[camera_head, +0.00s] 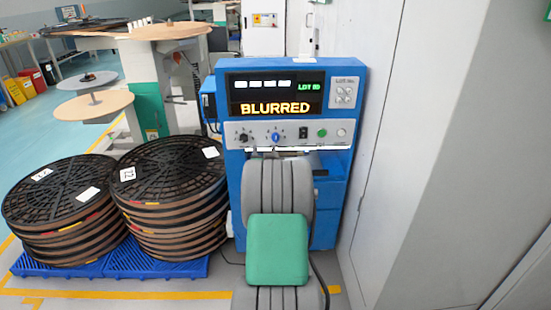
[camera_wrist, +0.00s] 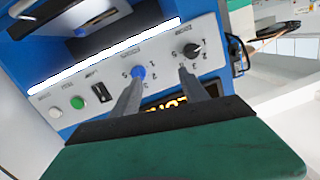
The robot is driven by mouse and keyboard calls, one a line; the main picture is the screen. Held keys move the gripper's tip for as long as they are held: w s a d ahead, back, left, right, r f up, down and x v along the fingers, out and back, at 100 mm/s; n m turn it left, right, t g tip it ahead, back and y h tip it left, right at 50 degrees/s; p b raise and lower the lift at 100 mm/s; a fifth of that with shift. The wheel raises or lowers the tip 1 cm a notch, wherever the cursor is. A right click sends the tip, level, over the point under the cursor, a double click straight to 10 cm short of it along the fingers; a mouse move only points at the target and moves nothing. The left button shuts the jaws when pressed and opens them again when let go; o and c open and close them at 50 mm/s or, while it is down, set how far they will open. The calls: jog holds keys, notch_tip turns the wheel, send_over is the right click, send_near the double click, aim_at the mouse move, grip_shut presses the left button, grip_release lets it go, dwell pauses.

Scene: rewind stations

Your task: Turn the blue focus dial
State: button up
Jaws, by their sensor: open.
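The blue focus dial (camera_head: 276,137) is on the grey control panel of the blue machine, beside a black knob (camera_head: 243,138). In the wrist view the blue dial (camera_wrist: 138,72) sits at the tip of the left finger, and the black knob (camera_wrist: 193,50) is above the right fingertip. My gripper (camera_wrist: 159,77) is open, with a wide gap and nothing between its fingers. Its gap lies between the two knobs, not around the blue dial. I cannot tell whether the left finger touches the dial. In the head view my arm hides the fingers.
The display (camera_head: 275,108) reads "BLURRED" in orange. A black switch (camera_head: 303,134) and a green button (camera_head: 322,133) are right of the dial. Stacked black reels (camera_head: 172,165) stand on a blue pallet (camera_head: 157,265) at left. A grey wall is close at right.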

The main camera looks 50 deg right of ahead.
jog(key=m+h, duration=0.1)
jog(key=h, duration=0.1)
send_near(276, 140)
jog(key=d, duration=0.2)
jog(key=x, duration=0.5)
jog(key=w+x, duration=0.1)
jog(key=x, duration=0.1)
jog(key=shift+w+a+r, duration=0.1)
jog(key=shift+w+a, duration=0.05)
jog(key=shift+c, duration=0.2)
grip_shut()
